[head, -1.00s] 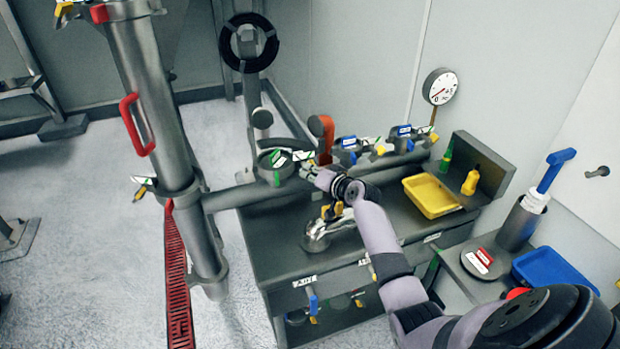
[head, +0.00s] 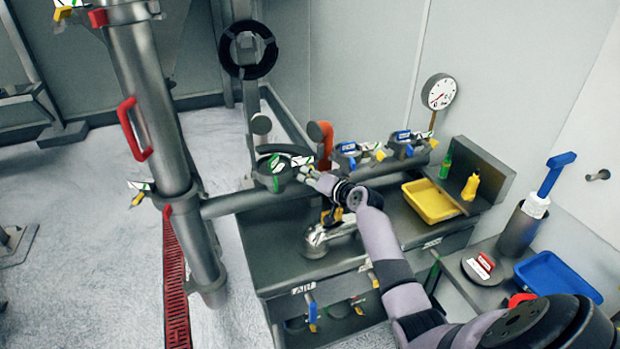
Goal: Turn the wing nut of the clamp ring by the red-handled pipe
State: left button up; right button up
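The red-handled pipe (head: 148,95) is a thick grey upright pipe at the left, with a red grip handle (head: 131,128) on its side. A clamp ring (head: 176,192) goes around it below the handle. A small yellow wing nut (head: 138,198) sticks out at that ring's left, beside a white-and-green tag. Another yellow part (head: 62,14) shows near the pipe's top. My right gripper (head: 306,172) is well to the right of the pipe, over the bench, close beside a round grey fitting with a green lever (head: 277,179). Its fingers are too small to read. My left gripper is out of view.
A grey horizontal pipe (head: 230,203) joins the upright pipe to the bench. Open floor (head: 65,215) lies left of the pipe.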

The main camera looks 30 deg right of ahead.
jog(key=shift+o, duration=0.4)
jog(key=v, duration=1.2)
jog(key=shift+a, duration=0.1)
